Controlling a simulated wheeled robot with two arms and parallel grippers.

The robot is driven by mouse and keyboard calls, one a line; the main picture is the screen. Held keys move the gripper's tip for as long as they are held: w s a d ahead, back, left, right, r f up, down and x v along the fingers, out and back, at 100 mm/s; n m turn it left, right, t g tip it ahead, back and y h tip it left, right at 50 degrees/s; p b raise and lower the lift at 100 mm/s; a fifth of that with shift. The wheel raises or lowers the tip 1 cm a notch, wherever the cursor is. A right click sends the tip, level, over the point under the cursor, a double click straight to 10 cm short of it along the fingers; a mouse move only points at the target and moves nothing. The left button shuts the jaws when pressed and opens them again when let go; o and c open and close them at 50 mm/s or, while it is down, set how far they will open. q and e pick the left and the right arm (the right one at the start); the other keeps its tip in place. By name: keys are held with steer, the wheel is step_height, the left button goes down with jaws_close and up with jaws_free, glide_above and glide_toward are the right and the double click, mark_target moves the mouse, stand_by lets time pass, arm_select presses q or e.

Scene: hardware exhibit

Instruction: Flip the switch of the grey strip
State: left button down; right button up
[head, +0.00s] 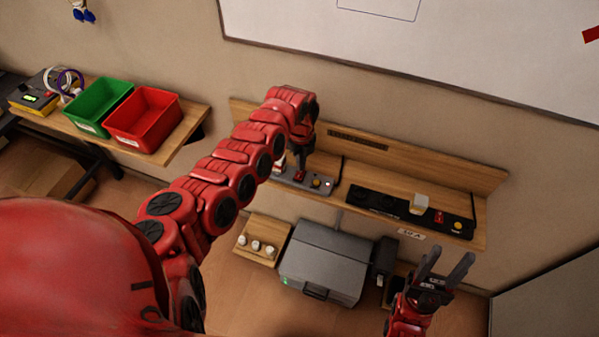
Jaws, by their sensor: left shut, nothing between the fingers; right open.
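The grey strip (316,188) lies on the left part of the wooden wall shelf. Its red switch (299,176) shows just below my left gripper, with a yellow button and a small light to its right. My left gripper (300,166) is shut and empty, pointing down at the red switch. I cannot tell whether it touches the switch. My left arm and gripper hide the strip's left end. My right gripper (446,266) is open and empty, pointing up, below the shelf's right part.
A black strip (388,203) with its own red switch and yellow button lies to the right on the shelf (340,192). A grey case (324,262) and a small board with white knobs (257,247) sit below. Green (98,104) and red bins (145,117) stand left.

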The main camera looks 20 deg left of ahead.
arm_select(q)
step_height(320, 180, up, 6)
steer(key=p, duration=0.3)
steer(key=shift+p, duration=0.35)
steer(key=shift+f, duration=0.1)
